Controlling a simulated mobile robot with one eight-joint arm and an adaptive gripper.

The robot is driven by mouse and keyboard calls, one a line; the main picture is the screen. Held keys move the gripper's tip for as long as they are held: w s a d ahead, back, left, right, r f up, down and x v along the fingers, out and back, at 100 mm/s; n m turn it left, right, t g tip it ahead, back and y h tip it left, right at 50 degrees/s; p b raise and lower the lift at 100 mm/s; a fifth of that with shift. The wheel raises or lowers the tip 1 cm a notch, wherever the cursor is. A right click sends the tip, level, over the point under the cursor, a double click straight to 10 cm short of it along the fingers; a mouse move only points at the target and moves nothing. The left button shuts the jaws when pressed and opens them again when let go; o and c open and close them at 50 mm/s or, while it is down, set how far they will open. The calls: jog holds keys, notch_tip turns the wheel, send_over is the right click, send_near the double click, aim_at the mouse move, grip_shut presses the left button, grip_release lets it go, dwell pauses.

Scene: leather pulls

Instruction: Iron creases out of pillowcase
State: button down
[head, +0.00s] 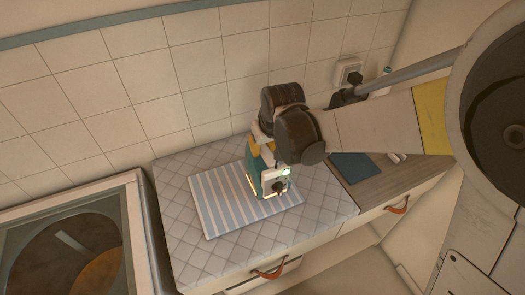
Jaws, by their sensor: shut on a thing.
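The pillowcase (222,202), striped pale blue and white, lies spread on a grey quilted pad over the counter. Its right part is covered by the end of my arm. My gripper (268,188) points down over the right half of the pillowcase, at or just above the cloth. A teal and white body with a small green light and thin orange glowing edges shows there. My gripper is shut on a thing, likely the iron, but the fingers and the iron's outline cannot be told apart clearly. Creases are too small to make out.
The quilted pad (187,262) has bare room left of and in front of the pillowcase. A dark blue flat item (352,167) lies on the wooden counter at right. A tiled wall (140,85) with a socket (348,73) stands behind. A round-windowed appliance (70,250) stands at left.

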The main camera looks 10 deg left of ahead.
jog(key=shift+w+d+r+p, duration=0.1)
jog(key=shift+w+r+p, duration=0.1)
jog(key=shift+r+p, duration=1.25)
jog(key=shift+r, duration=0.95)
jog(key=shift+d, duration=0.1)
